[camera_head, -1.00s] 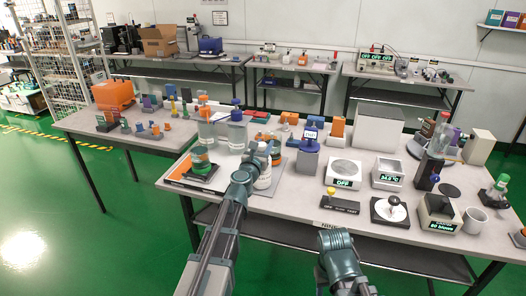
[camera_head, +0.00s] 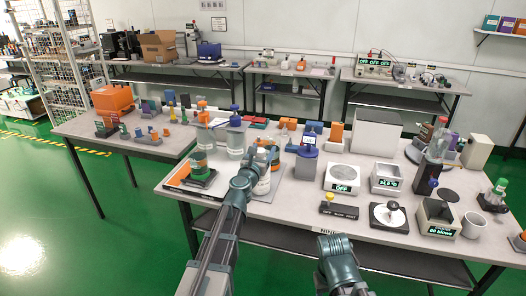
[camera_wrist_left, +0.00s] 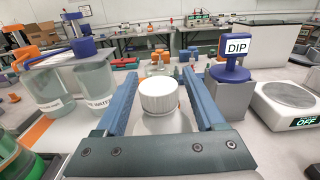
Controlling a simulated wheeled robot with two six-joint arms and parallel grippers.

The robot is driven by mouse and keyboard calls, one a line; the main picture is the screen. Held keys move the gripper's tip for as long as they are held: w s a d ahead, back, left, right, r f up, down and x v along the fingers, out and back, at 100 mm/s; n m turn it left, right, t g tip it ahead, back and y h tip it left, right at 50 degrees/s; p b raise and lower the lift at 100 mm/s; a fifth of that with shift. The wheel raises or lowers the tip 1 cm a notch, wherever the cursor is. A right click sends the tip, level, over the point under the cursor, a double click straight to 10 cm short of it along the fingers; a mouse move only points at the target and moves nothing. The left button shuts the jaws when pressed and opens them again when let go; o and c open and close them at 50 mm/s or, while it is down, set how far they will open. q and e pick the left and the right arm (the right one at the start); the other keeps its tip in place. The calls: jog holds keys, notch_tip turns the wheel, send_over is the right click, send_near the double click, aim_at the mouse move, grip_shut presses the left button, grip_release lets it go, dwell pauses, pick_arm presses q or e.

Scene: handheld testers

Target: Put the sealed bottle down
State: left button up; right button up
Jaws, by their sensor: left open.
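A white-capped bottle (camera_wrist_left: 158,97) stands upright between the two blue fingers of my left gripper (camera_wrist_left: 155,85) in the left wrist view. A gap shows between the cap and each finger, so the gripper is open around it. In the head view the pale bottle (camera_head: 262,186) stands on the table, partly hidden behind my left gripper (camera_head: 268,154). Its lower body is hidden by the gripper in the wrist view. One link of my right arm shows at the bottom of the head view; its gripper does not.
Two clear bottles (camera_head: 236,140) with coloured tops stand left of the gripper. A grey block with a blue top and a DIP label (camera_head: 307,160) stands close on the right. A balance reading OFF (camera_head: 342,178) is further right.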

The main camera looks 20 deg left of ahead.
pick_arm(q)
jog(key=s, duration=1.2)
jog(key=shift+a, duration=0.15)
